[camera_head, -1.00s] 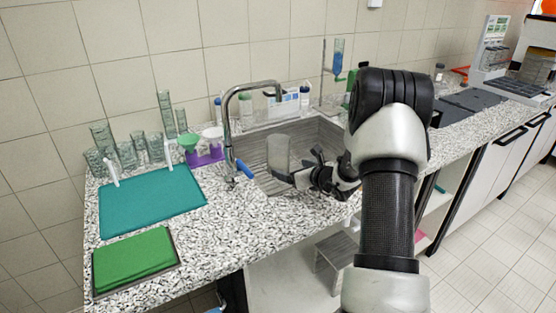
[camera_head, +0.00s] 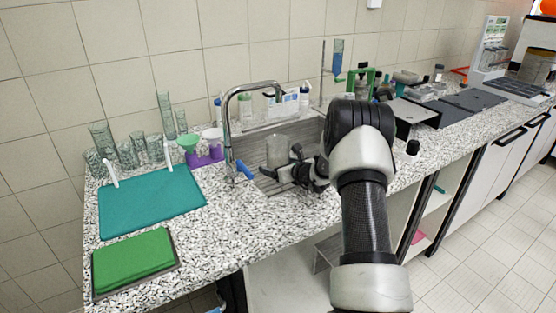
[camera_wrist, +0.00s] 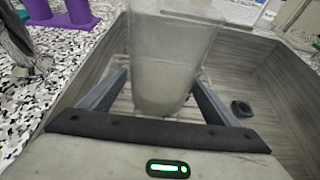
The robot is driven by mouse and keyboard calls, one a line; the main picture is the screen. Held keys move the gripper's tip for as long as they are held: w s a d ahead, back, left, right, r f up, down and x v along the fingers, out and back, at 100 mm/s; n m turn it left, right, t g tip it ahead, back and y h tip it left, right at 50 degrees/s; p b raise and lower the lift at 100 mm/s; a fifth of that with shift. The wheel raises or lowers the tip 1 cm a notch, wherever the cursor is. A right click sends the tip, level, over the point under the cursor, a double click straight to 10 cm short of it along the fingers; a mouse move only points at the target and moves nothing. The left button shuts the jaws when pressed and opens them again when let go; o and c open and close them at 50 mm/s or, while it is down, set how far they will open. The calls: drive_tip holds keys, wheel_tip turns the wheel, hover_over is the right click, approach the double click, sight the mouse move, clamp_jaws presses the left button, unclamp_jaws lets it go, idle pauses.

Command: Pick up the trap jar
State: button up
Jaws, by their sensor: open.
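My gripper (camera_head: 288,168) is at the jar's near right side, low in the sink. In the wrist view my gripper (camera_wrist: 160,88) is open, with one finger on each side of the jar. Gaps show between the fingers and the glass near its bottom. I cannot tell whether either finger touches it.
The sink (camera_head: 312,128) has raised walls around the jar, and a dark drain (camera_wrist: 241,108) lies to its right. The tap (camera_head: 229,130) arches over the left side. A teal mat (camera_head: 150,205), green pad (camera_head: 133,262) and purple rack (camera_head: 205,158) stand left on the speckled counter.

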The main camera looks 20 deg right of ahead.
drive_tip(key=c, duration=1.1)
drive_tip(key=shift+r, duration=0.1)
drive_tip(key=c, duration=0.3)
drive_tip(key=shift+r, duration=0.1)
